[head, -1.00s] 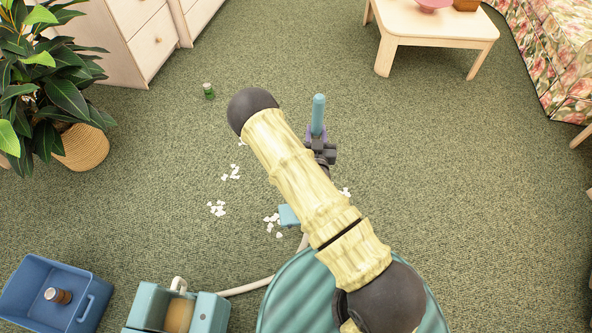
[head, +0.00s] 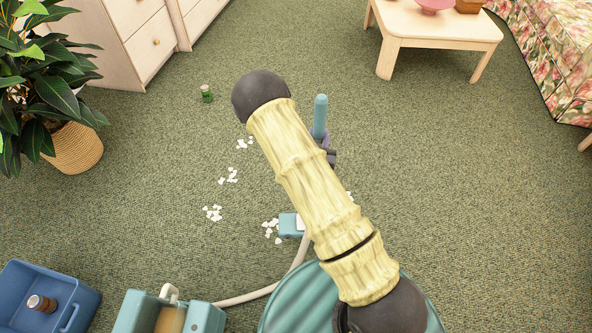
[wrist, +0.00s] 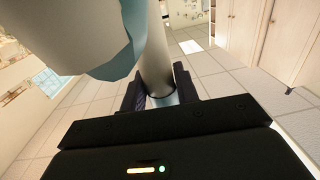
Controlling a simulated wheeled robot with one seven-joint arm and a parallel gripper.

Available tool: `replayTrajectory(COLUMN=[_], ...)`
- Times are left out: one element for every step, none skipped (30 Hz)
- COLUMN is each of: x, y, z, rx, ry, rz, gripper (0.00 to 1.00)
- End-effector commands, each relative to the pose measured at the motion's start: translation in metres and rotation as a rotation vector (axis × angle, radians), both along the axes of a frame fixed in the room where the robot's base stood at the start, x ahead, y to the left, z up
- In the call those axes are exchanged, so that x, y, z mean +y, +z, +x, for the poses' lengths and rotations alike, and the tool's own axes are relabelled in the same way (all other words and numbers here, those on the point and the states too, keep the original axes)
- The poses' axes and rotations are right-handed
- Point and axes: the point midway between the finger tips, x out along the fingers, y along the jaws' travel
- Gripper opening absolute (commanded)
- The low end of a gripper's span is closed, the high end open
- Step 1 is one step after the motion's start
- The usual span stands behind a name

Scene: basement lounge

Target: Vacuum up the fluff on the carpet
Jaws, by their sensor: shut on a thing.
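The vacuum's teal upright handle (head: 320,112) stands up beside my arm in the head view. My gripper (wrist: 162,99) is shut around its pale tube in the wrist view; in the head view my arm mostly hides it. The teal floor nozzle (head: 289,226) is at the carpet, partly behind my arm. White fluff lies in clumps: one next to the nozzle's left side (head: 270,229), others farther left (head: 212,213), (head: 228,175), (head: 245,143). A few bits show right of my arm. The vacuum's teal body (head: 205,317) stands at the bottom left, joined by a pale hose (head: 250,294).
A blue bin (head: 78,290) with a brown jar (head: 41,303) is at the lower left. A small green jar (head: 206,94) stands on the carpet near the dresser (head: 130,50). A potted plant (head: 73,150) is left, a low table (head: 440,40) upper right. Carpet on the right is clear.

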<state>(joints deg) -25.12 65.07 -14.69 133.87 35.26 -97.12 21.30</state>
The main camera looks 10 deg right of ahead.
Motion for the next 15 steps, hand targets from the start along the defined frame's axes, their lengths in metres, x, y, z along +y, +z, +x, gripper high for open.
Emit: replayTrajectory(x=[0.000,0.000,0.000,0.000,0.000,0.000,0.000,0.000,0.000,0.000,0.000,0.000,-0.001,-0.001,-0.001], y=[0.002,0.002,0.002,0.002,0.002,0.002,0.001,0.001,0.000,-0.001,-0.003,-0.006,-0.009,-0.012,-0.017], z=[0.001,0.001,0.001,0.001,0.001,0.001,0.001,0.001,0.001,0.002,0.002,0.003,0.004,0.005,0.007], rx=[-0.005,-0.005,-0.005,-0.005,-0.005,-0.005,-0.005,-0.006,-0.006,-0.007,-0.008,-0.007,-0.008,-0.009,-0.010], ry=[0.000,0.000,0.000,0.000,0.000,0.000,0.001,0.001,0.004,0.006,0.010,0.017,0.023,0.030,0.042], rz=[-0.001,-0.001,-0.001,-0.001,-0.001,-0.001,-0.001,-0.002,-0.002,-0.002,-0.002,-0.003,-0.005,-0.006,-0.008], gripper=[0.00,0.00,0.00,0.00,0.00,0.00,0.00,0.00,0.00,0.00,0.00,0.00,0.00,0.00,0.00])
